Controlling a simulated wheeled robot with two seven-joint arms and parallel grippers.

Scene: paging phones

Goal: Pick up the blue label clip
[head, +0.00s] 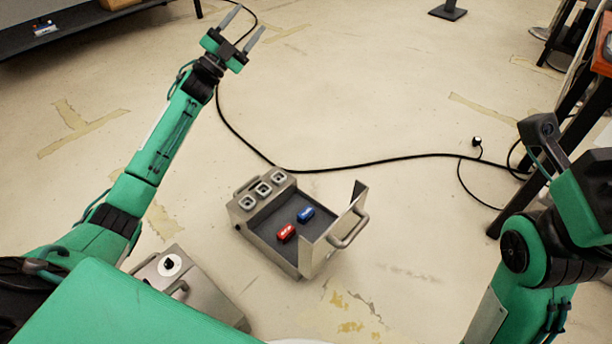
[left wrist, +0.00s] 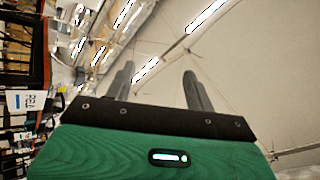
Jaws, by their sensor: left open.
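The blue label clip (head: 305,214) lies on the dark floor of an open grey metal case (head: 246,223). A red clip (head: 286,233) lies just to its lower left, apart from it. My left gripper (head: 244,22) is open and empty, raised at the top of the head view, far from the case. The left wrist view shows its two fingers (left wrist: 155,85) spread apart, with no clip in sight. My right arm comes in at the right edge of the head view; its gripper fingers do not show.
The case has several round-holed sockets along its upper-left side and a raised end panel with a handle (head: 352,230) at its right. A second metal box (head: 205,295) stands lower left. A black cable (head: 350,167) crosses the floor behind. Floor right of the case is clear.

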